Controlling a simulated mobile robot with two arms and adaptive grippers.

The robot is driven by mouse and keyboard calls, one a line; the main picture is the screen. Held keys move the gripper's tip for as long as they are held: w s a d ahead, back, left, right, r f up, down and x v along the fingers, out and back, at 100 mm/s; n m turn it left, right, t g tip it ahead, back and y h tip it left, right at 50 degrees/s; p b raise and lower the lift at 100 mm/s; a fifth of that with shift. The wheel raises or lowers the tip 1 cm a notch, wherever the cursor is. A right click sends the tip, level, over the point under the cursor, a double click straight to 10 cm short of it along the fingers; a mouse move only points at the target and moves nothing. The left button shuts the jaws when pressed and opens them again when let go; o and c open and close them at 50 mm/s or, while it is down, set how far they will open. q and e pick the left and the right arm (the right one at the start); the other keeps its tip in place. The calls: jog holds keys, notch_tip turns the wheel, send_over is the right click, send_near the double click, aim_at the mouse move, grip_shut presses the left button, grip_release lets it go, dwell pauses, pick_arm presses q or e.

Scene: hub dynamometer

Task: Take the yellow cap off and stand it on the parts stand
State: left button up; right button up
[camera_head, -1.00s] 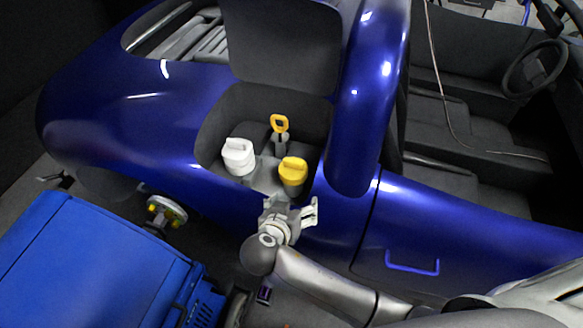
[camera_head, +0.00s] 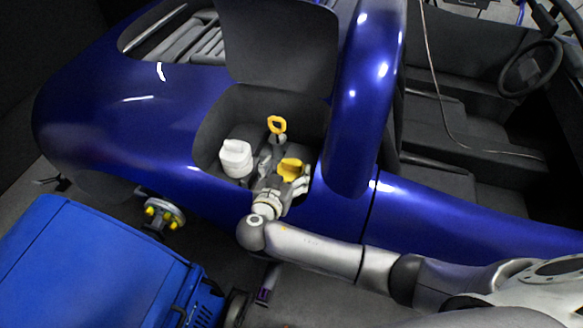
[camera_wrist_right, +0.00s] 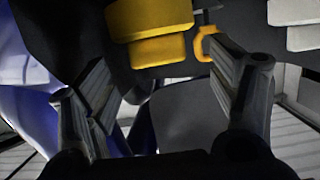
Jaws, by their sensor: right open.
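The yellow cap (camera_head: 291,166) sits in the open bay in the blue car's side, with a raised grip on top. My right gripper (camera_head: 281,180) is open at the near side of the cap, its fingers partly covering the cap's lower part. In the right wrist view the cap (camera_wrist_right: 152,22) shows beyond and between the two spread fingers (camera_wrist_right: 160,72); I cannot tell whether they touch it. My left gripper is not in view. I cannot make out a parts stand.
A white cap (camera_head: 236,158) stands left of the yellow one, and a yellow ring handle (camera_head: 277,125) rises behind. The raised dark lid (camera_head: 280,45) is above the bay. A blue cabinet (camera_head: 95,265) and a hub with yellow studs (camera_head: 163,214) are at lower left.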

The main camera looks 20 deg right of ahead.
aim_at(291, 165)
jog(key=x, duration=0.4)
jog(key=shift+d+f, duration=0.15)
jog(key=shift+f, duration=0.1)
jog(key=shift+c, duration=0.4)
jog(key=c, duration=0.7)
jog(key=shift+r, duration=0.1)
jog(key=shift+c, duration=0.2)
